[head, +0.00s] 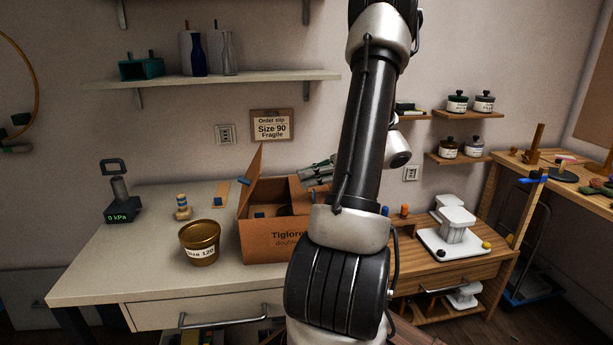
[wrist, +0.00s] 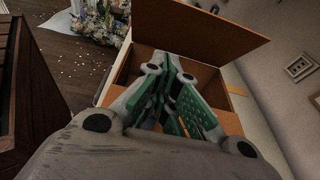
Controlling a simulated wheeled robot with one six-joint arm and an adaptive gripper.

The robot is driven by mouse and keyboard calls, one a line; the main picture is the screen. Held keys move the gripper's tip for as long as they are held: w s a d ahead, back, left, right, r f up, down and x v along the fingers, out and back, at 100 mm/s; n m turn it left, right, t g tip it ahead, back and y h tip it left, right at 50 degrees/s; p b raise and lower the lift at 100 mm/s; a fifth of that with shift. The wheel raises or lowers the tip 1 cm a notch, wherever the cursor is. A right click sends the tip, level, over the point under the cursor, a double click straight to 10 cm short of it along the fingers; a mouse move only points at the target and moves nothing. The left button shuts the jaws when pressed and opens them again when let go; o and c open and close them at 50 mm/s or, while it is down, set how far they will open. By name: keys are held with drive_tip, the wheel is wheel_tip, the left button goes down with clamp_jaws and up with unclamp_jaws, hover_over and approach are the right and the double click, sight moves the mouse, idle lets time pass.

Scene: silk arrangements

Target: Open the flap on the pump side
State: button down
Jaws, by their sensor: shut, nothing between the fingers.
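A cardboard box (head: 268,240) with printed lettering stands on the pale table. The pump (head: 118,195), with a "0 kPa" display, stands to its left. The box's left flap (head: 253,180), on the pump side, stands up and leans outward, leaving the box top open there. Another flap (head: 306,196) shows at the right, partly hidden by my arm. My gripper (head: 304,174) is shut and empty, above the right part of the box. In the wrist view my gripper (wrist: 172,122) is over the box opening, and a raised flap (wrist: 212,38) stands beyond it.
A gold tin (head: 200,243) stands left of the box, with a small striped wooden piece (head: 183,207) behind it. An order slip (head: 271,126) hangs on the wall. A white device (head: 455,230) stands on the right cabinet. The table's left front is clear.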

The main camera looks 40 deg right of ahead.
drive_tip(key=w+a, duration=0.6)
drive_tip(key=a, duration=0.2)
drive_tip(key=shift+r, duration=0.1)
drive_tip(key=shift+r, duration=0.1)
